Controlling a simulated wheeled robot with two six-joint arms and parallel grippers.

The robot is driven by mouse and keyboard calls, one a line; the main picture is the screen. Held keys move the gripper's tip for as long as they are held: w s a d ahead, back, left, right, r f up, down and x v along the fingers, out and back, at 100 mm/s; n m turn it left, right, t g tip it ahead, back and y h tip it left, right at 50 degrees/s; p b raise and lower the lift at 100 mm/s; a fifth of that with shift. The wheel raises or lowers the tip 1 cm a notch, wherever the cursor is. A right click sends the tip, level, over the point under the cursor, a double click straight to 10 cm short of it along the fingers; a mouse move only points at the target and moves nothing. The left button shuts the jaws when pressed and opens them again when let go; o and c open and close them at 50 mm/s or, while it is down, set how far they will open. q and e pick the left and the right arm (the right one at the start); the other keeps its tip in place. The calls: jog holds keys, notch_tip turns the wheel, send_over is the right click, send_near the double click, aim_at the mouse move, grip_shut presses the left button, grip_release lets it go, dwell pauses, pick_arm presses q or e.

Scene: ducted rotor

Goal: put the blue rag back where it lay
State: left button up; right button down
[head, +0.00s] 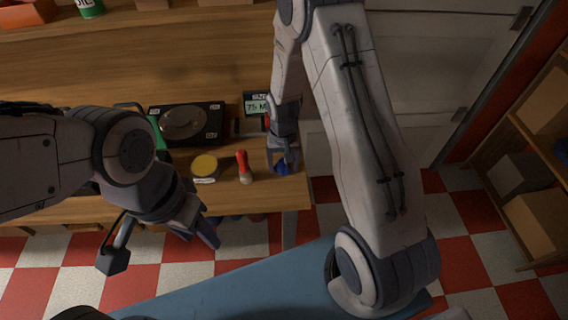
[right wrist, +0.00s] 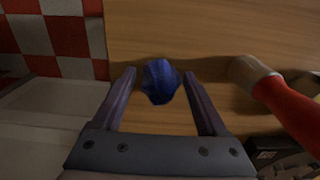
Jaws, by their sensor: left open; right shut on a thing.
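The blue rag (head: 283,169) is a small crumpled bundle at the right end of the wooden bench. It also shows in the right wrist view (right wrist: 160,82), between the fingertips. My right gripper (head: 284,161) is shut on the rag, pointing down at the bench near its right edge. In the right wrist view its fingers (right wrist: 161,80) stand on either side of the rag. I cannot tell whether the rag touches the bench top. My left gripper (head: 205,231) is open and empty, in front of the bench's near edge.
A red-handled tool (head: 243,167) and a yellow-topped tin (head: 204,166) stand left of the rag. A black unit with a round disc (head: 187,123) and a small display (head: 257,105) are behind them. The bench (head: 230,199) ends just right of the rag.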

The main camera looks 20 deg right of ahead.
aim_at(283, 161)
jog(key=shift+f, duration=0.15)
grip_release()
notch_tip(283, 161, up, 11)
jog(key=shift+r+b, duration=0.2)
jog(key=shift+b, duration=0.25)
jog(key=s+a+r+n, duration=0.5)
jog(key=s+a+r, duration=0.3)
jog(key=s+a, duration=0.3)
jog(key=s+a+r+n+y, duration=0.1)
jog(key=s+n, duration=0.4)
jog(key=s, duration=0.7)
jog(key=shift+s+a+r+n, duration=0.2)
jog(key=shift+a+r+n, duration=0.15)
jog(key=shift+a, duration=0.55)
